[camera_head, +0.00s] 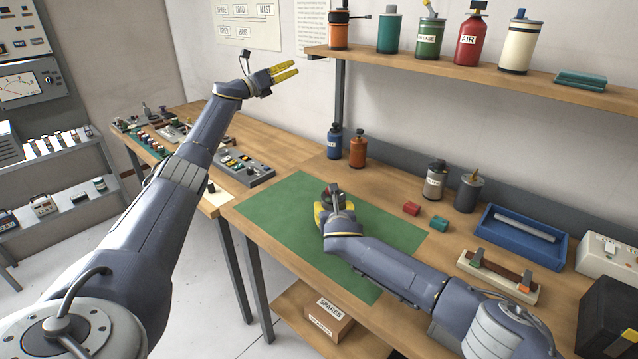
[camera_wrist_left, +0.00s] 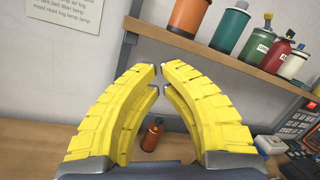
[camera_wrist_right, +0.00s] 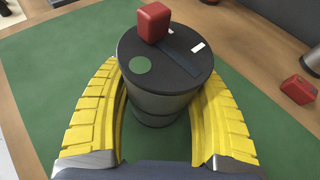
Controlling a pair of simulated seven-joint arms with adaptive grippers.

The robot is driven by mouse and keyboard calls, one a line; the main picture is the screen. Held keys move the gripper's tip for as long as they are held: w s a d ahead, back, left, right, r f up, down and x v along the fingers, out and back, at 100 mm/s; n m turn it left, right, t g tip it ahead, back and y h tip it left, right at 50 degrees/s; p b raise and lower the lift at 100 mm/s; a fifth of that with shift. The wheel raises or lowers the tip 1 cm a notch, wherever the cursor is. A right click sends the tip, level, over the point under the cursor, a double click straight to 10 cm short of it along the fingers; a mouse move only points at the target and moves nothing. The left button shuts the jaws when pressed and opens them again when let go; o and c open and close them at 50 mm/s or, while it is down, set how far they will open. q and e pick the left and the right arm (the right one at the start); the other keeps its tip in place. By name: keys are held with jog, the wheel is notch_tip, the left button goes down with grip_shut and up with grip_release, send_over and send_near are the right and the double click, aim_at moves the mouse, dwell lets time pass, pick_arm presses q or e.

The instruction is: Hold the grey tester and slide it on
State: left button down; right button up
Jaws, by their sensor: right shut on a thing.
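The grey tester (camera_wrist_right: 155,98) is a dark grey upright can with a red knob (camera_wrist_right: 153,20) at one end of a dark slot across its top. A green spot lies left of the slot and a white mark right of it. My right gripper (camera_head: 322,214) is shut around the can's sides, over the green mat; it also shows in the right wrist view (camera_wrist_right: 160,110). The can is partly hidden by the arm in the head view. My left gripper (camera_head: 298,67) is raised, away from the tester, empty, its tips almost together in the left wrist view (camera_wrist_left: 160,78).
The green mat (camera_head: 285,215) around the tester is mostly clear. A red block (camera_head: 411,208) and a teal block (camera_head: 439,223) lie to its right. Bottles stand behind, and a shelf (camera_head: 440,66) with cans overhangs the back. A switch panel (camera_head: 243,166) lies left.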

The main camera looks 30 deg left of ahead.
pick_arm(q)
jog(key=s+d+f+m+g+h, duration=0.1)
jog(key=d+f+m+g+h, duration=0.1)
jog(key=d+f+m+g, duration=0.45)
jog(key=s+d+f+m+g+h, duration=0.1)
jog(key=d+f+m+g, duration=0.25)
jog(key=d+m, duration=0.55)
jog(key=s+f+m+g+y, duration=0.2)
jog(key=s+f+m+g, duration=0.1)
jog(key=s+f+g, duration=0.1)
jog(key=s+a+f+m+g+y, duration=0.1)
jog(key=s+f+m+g+y, duration=0.1)
jog(key=s+g, duration=0.4)
jog(key=shift+s+f+m, duration=0.55)
jog(key=shift+s+f, duration=0.4)
jog(key=shift+s, duration=0.5)
jog(key=shift+f, duration=0.15)
jog(key=s+d+f, duration=0.1)
jog(key=d+f, duration=0.6)
jog(key=f, duration=0.2)
jog(key=shift+d, duration=0.35)
